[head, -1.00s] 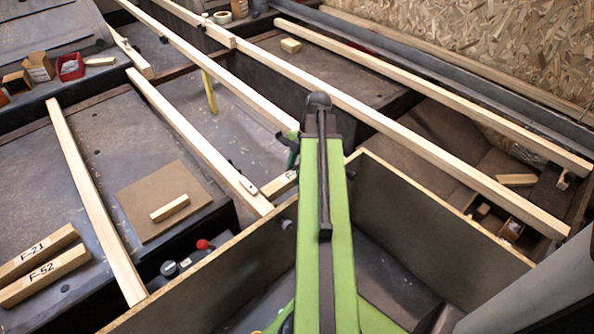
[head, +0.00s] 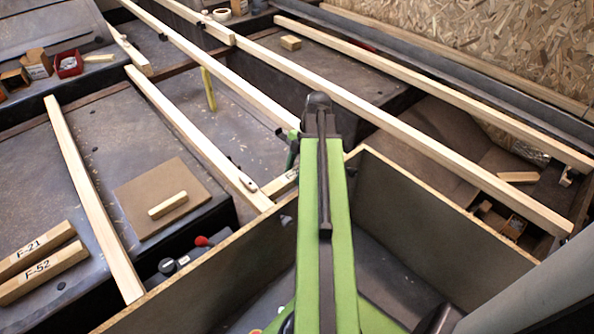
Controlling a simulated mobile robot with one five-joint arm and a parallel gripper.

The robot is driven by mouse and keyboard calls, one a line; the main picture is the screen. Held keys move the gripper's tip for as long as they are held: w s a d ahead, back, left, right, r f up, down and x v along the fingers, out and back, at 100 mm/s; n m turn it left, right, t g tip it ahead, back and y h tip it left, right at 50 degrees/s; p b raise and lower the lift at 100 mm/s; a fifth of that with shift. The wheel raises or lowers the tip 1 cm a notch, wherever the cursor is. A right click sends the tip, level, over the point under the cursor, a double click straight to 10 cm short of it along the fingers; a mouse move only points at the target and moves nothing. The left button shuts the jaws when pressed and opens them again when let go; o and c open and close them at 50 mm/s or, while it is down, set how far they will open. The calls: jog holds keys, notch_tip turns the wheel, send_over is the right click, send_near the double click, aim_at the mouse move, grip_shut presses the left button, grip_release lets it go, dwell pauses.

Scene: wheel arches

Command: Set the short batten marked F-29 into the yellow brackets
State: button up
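A short pale batten (head: 282,184) lies partly behind my green arm, near the corner of the open box; I cannot read a full mark on it, so I cannot tell if it is F-29. A yellow upright piece (head: 208,89), possibly one of the brackets, stands between two long battens at the upper middle. No other yellow bracket is clear. Two short battens marked F-21 (head: 32,250) and F-52 (head: 42,276) lie side by side at the lower left. My gripper is hidden behind my own arm, so its fingers do not show.
Long pale battens (head: 190,140) run diagonally across the dark surfaces. A brown board (head: 190,213) with a small wooden block (head: 168,205) lies at left. A deep open box (head: 430,225) surrounds my arm. A red bin (head: 68,64) stands at the upper left.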

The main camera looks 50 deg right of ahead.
jog(key=o, duration=0.4)
jog(key=w+p+v, duration=0.1)
jog(key=p+v, duration=1.5)
jog(key=v, duration=0.1)
jog(key=shift+s+r, duration=0.25)
jog(key=shift+s, duration=0.2)
